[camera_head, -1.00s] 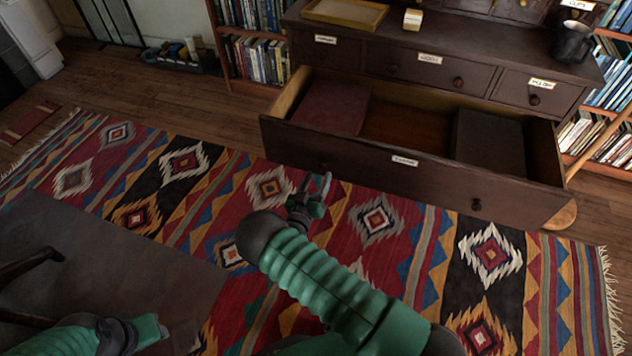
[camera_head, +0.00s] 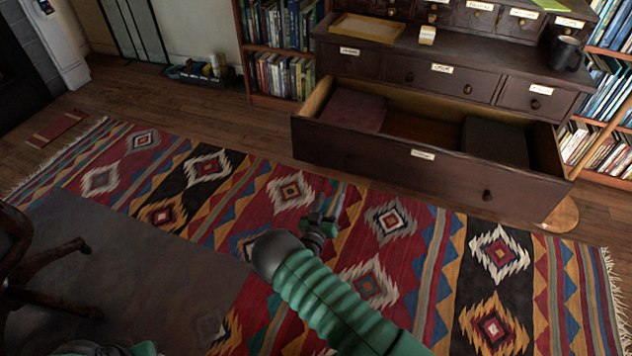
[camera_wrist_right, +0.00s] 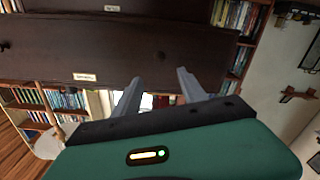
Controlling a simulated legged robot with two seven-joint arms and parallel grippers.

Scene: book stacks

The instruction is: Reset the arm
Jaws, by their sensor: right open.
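My right gripper (camera_head: 330,207) is over the patterned rug, in front of the pulled-out bottom drawer (camera_head: 400,158) of the dark wooden cabinet. Its two grey fingers are apart and nothing is between them. In the right wrist view the open fingers (camera_wrist_right: 160,90) point toward the dark drawer fronts, apart from them. Part of my left arm (camera_head: 100,349) shows at the bottom left edge in the head view; its gripper cannot be made out.
The open drawer holds a dark red item (camera_head: 354,108) and a dark grey item (camera_head: 495,140). A tray (camera_head: 367,28), a small box (camera_head: 427,35) and a dark mug (camera_head: 566,53) stand on the cabinet. A chair (camera_head: 40,260) is at the left.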

